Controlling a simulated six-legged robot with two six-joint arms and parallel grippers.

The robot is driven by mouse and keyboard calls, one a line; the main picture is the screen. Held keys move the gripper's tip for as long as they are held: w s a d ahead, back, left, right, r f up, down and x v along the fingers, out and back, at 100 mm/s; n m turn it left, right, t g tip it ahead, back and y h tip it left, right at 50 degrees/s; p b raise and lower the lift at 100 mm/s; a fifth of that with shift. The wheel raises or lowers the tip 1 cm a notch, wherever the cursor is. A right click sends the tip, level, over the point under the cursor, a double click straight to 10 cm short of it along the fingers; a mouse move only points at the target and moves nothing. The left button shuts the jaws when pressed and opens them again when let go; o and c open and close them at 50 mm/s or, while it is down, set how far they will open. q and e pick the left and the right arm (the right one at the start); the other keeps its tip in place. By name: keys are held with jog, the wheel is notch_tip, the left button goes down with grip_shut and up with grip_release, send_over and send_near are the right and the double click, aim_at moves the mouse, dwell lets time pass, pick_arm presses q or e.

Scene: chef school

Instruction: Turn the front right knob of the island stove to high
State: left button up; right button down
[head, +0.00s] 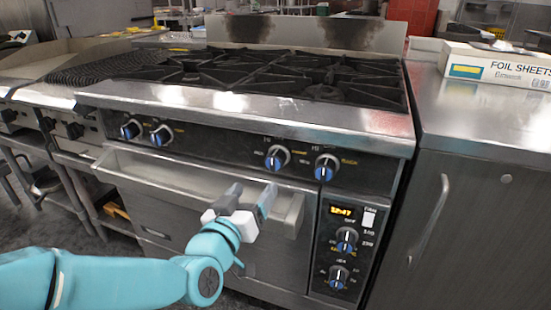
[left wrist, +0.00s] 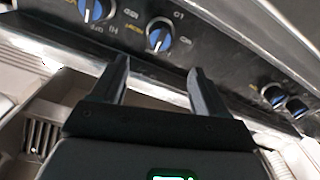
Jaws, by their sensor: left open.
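The island stove's front panel has two pairs of blue-and-black knobs in the head view. The rightmost top knob (head: 326,167) has its white mark near upright; its neighbour (head: 277,157) is just left of it. My left gripper (head: 249,191) is open and empty, below and left of these knobs, in front of the oven handle (head: 292,214). The left wrist view looks upside down: my open fingers (left wrist: 158,66) point toward the panel, with one knob (left wrist: 159,35) beyond the gap and another (left wrist: 95,10), seemingly the rightmost, at upper left. Neither knob is visibly touched. My right gripper is not in view.
The left knob pair (head: 146,132) is farther along the panel. An oven control panel with a lit display (head: 342,211) and two knobs is below right. Black burner grates (head: 270,75) cover the top. A foil sheets box (head: 497,66) lies on the right counter (head: 480,110).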

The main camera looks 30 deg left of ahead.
aim_at(272, 165)
pick_arm(q)
jog(key=p+x, duration=0.6)
jog(key=x, duration=0.7)
jog(key=shift+w, duration=0.25)
jog(key=c, duration=1.1)
